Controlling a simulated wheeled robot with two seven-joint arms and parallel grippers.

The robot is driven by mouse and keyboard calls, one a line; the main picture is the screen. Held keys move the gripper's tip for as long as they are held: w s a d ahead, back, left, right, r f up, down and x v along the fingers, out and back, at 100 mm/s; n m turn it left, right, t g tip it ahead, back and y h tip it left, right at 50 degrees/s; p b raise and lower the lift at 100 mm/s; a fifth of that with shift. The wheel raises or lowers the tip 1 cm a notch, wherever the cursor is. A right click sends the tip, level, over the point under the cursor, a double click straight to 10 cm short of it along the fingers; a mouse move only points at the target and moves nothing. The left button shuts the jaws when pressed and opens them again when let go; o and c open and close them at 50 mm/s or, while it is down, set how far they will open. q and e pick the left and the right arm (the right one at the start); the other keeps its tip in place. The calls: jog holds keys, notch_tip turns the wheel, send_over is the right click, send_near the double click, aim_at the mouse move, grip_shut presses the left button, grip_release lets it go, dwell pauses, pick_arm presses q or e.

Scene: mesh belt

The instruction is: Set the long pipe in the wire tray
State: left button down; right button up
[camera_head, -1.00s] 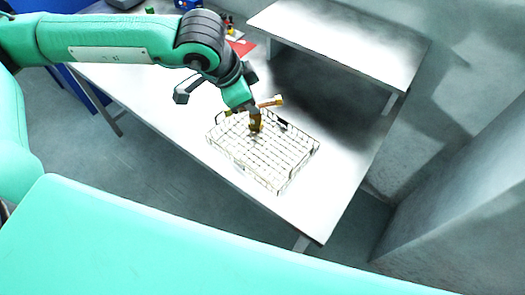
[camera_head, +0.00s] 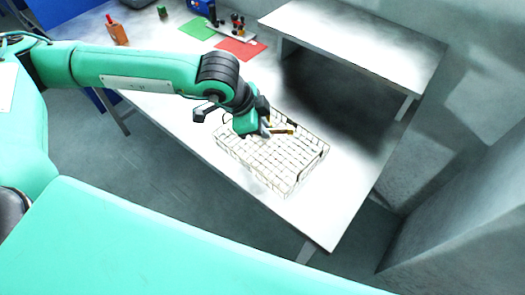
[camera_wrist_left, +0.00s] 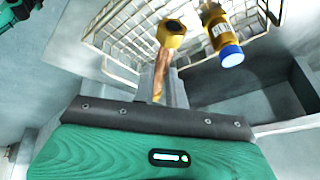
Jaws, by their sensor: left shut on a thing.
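The long pipe (camera_wrist_left: 161,72) is copper-coloured with a brass-yellow end fitting. In the left wrist view it runs between the fingers of my left gripper (camera_wrist_left: 160,86), which is shut on it. In the head view, part of the pipe (camera_head: 284,131) shows beside my left gripper (camera_head: 266,130), over the far half of the wire tray (camera_head: 262,168). The wire tray (camera_wrist_left: 118,55) is a shallow white mesh basket. I cannot tell whether the pipe touches its floor. My right gripper is not in view.
A yellow bottle with a blue cap (camera_wrist_left: 222,38) is close beside the pipe in the wrist view. A raised white shelf (camera_head: 350,45) stands behind the tray. Table right of the tray is clear.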

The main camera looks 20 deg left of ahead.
pick_arm(q)
send_over(268, 158)
jog(key=s+a, duration=0.1)
notch_tip(268, 158, down, 6)
jog(key=shift+a+f+p, duration=0.1)
jog(key=shift+a+p, duration=0.05)
jog(key=shift+p, duration=0.25)
jog(key=shift+f, duration=0.85)
notch_tip(268, 158, down, 3)
jog(key=shift+p, duration=0.4)
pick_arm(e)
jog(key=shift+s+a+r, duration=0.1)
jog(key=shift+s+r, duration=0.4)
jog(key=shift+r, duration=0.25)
pick_arm(q)
jog(key=c, duration=1.4)
grip_release()
jog(key=shift+c, duration=0.2)
